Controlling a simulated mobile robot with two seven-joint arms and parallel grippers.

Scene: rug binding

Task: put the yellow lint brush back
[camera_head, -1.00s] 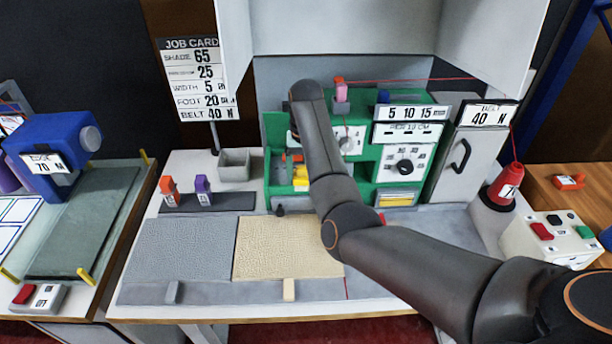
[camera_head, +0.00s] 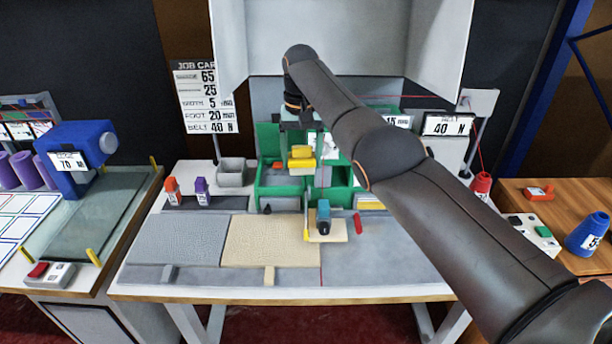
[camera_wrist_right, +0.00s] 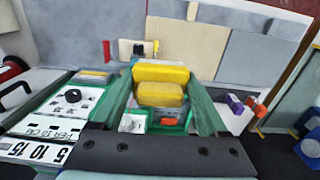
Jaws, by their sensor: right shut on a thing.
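The yellow lint brush (camera_head: 301,157) is held in my right gripper (camera_head: 301,147), above the left part of the green machine (camera_head: 268,135). In the right wrist view the brush (camera_wrist_right: 160,93) shows as a yellow block between the fingers of my right gripper (camera_wrist_right: 161,84), which is shut on it. Below it in that view are a small white dial and an orange item (camera_wrist_right: 168,121) in the green machine's open recess. The brush appears raised clear of the machine; the exact gap is hard to tell. My left gripper is not in view.
White hood panels (camera_head: 345,40) hang above.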

